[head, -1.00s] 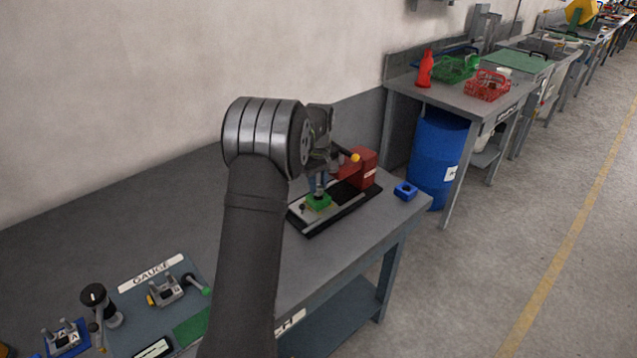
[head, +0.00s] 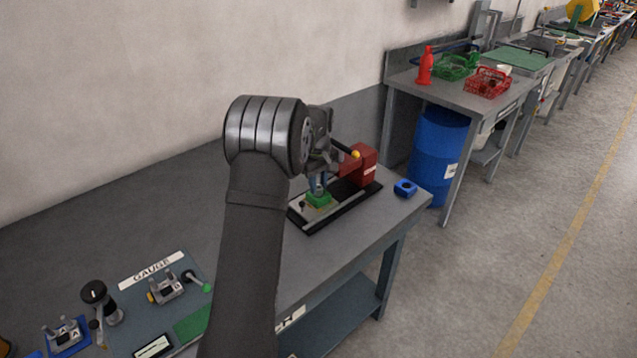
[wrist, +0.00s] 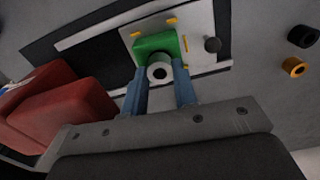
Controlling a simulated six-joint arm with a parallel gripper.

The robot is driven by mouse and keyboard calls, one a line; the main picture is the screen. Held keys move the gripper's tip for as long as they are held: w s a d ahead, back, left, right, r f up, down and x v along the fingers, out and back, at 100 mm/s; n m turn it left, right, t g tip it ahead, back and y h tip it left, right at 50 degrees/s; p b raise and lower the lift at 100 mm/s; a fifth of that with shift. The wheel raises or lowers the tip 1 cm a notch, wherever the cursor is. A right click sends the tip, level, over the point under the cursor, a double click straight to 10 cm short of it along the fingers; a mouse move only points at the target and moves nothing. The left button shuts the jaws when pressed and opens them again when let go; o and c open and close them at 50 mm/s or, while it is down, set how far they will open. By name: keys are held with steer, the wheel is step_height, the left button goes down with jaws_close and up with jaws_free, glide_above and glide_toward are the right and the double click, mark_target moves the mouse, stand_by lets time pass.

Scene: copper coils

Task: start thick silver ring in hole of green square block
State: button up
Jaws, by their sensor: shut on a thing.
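The green square block (head: 319,200) sits on a pale plate of the black-based fixture at the bench's far end. It also shows in the wrist view (wrist: 155,44). The thick silver ring (wrist: 159,73) is between my blue fingertips, its round end and dark bore facing the wrist camera. My gripper (wrist: 160,80) is shut on the ring, and it shows just above the block in the head view (head: 318,184). The ring overlaps the block's near edge in the wrist view. The block's hole is hidden, and I cannot tell whether the ring has entered it.
A red housing (head: 364,165) stands at the fixture's right end, close to my gripper. A black knob (wrist: 212,45) stands beside the green block. Gauge items (head: 165,289) are at the front left; the bench between is clear.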

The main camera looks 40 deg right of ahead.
steer(key=shift+f, duration=0.45)
stand_by(0.6)
steer(key=o, duration=1.6)
steer(key=shift+r, duration=0.1)
steer(key=shift+r, duration=3.5)
